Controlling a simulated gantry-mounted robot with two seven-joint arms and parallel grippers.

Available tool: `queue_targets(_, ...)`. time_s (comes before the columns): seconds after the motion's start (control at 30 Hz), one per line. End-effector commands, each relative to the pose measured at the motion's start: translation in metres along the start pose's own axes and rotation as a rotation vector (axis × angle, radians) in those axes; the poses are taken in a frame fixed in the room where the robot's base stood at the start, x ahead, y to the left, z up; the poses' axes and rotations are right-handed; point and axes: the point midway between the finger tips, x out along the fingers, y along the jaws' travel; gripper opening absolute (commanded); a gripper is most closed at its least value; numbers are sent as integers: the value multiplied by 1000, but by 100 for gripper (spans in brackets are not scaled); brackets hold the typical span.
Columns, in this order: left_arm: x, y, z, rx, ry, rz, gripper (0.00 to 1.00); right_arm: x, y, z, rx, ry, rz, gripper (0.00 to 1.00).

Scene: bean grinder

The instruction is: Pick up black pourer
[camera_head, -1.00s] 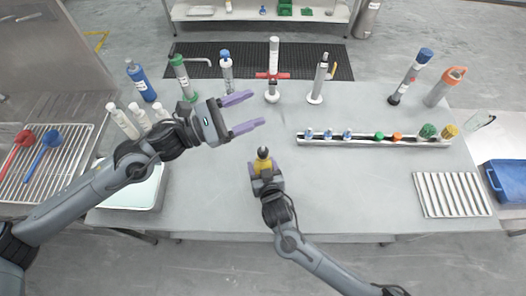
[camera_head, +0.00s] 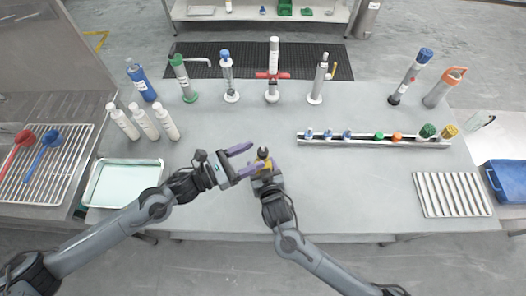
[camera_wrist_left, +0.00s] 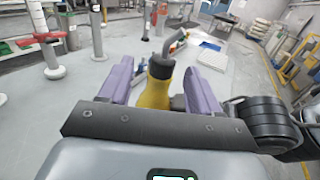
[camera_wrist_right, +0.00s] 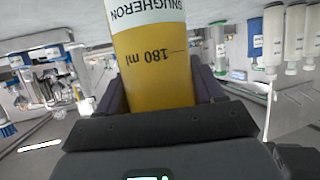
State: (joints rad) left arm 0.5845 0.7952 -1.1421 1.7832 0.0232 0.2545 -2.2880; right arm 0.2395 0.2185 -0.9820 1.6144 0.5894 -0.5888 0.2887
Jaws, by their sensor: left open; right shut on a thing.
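The black pourer (camera_wrist_left: 164,62) is the dark top with a grey bent spout on a yellow bottle (camera_wrist_left: 155,93). In the head view the pourer (camera_head: 263,152) is small, on top of the bottle near the table's middle. My right gripper (camera_head: 266,168) is shut on the bottle; in the right wrist view the bottle (camera_wrist_right: 150,62) shows yellow contents and a white label between the fingers. My left gripper (camera_head: 246,160) is open just left of the bottle. In the left wrist view the bottle and pourer stand between its purple fingers (camera_wrist_left: 158,88), with no clear contact.
Three white bottles (camera_head: 145,121) and a pale tray (camera_head: 123,185) are at the left. Several stands and dispensers (camera_head: 228,78) line the back edge. A rack with coloured caps (camera_head: 375,139) and a ribbed tray (camera_head: 452,194) are at the right. The right-middle table is clear.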

Motion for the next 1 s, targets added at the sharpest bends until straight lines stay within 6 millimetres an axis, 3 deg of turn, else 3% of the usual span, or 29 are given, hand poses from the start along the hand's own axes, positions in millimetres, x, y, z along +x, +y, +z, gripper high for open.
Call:
queue_targets(0.27, 16, -1, 1, 1, 0, -1, 63, 0, 1, 0, 0, 0, 1, 26)
queue_targets(0.63, 58, -4, 5, 0, 0, -1, 63, 0, 0, 0, 0, 0, 1, 26)
queue_targets(0.97, 63, -3, 5, 0, 2, 0, 63, 0, 1, 0, 0, 0, 1, 26)
queue_targets(1.0, 63, -3, 5, 0, 2, 0, 58, 0, 1, 0, 0, 0, 1, 26)
